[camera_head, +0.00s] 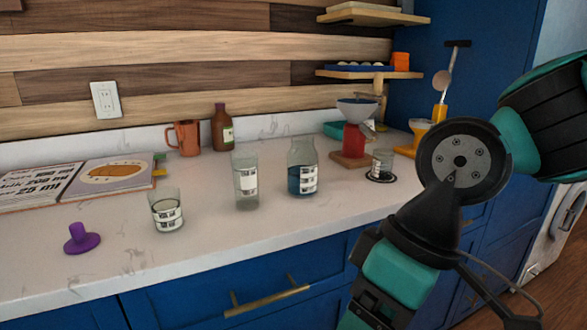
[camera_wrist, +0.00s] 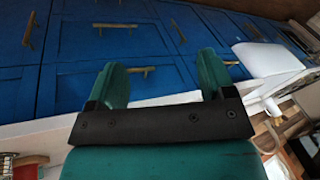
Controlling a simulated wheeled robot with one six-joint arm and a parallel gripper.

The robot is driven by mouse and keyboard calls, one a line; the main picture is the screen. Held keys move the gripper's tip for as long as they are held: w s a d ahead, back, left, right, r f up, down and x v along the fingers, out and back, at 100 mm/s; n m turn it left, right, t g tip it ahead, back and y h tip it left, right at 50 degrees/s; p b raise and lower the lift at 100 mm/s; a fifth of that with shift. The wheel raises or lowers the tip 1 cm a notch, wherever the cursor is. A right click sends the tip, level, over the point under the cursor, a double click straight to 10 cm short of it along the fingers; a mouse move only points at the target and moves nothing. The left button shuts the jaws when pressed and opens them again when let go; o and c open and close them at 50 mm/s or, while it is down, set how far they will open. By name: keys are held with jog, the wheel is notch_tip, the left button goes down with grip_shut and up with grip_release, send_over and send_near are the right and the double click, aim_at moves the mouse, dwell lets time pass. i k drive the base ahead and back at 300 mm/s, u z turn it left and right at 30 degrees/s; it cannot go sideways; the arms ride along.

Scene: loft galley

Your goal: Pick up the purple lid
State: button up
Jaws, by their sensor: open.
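The purple lid (camera_head: 82,239) lies on the white counter at the left front, a flat disc with a knob standing up from it. It does not show in the wrist view. My gripper (camera_wrist: 160,82) shows in the wrist view with its two green fingers apart and nothing between them. In the head view my arm fills the right side, far from the lid, and the fingertips cannot be made out there. Blue cabinet fronts show beyond the fingers in the wrist view.
On the counter (camera_head: 125,270), a short glass (camera_head: 167,213) stands right of the lid, then a tall glass (camera_head: 245,183) and a blue-filled carafe (camera_head: 302,175). An open book (camera_head: 112,177) lies behind the lid. A mug (camera_head: 185,138) and brown bottle (camera_head: 222,130) stand at the back.

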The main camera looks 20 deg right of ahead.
aim_at(82, 241)
jog(key=k, duration=0.55)
jog(key=u, duration=0.5)
jog(key=i, duration=0.55)
jog(key=u, duration=0.45)
